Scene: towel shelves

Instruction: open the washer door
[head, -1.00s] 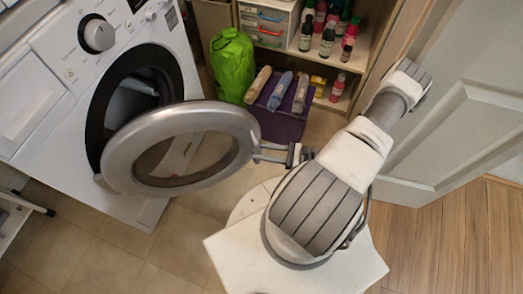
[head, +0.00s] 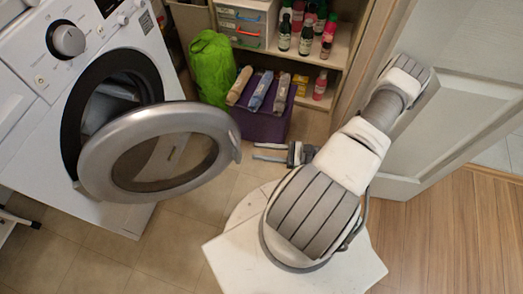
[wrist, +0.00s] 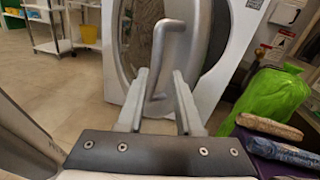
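The white washer (head: 45,98) is at the left of the head view. Its round grey-rimmed door (head: 205,118) is swung wide open, showing the dark drum opening (head: 70,130). My gripper (head: 262,152) is to the right of the door's free edge, with a small gap of floor between them. In the wrist view my gripper (wrist: 160,95) has its two fingers spread with nothing held. The curved door handle (wrist: 159,60) is ahead of the fingertips, its lower end lined up between them. The door (wrist: 139,28) is behind the handle.
A shelf (head: 318,98) with bottles stands behind. A white door (head: 450,100) is close on the right. The tiled floor (head: 185,235) in front is clear.

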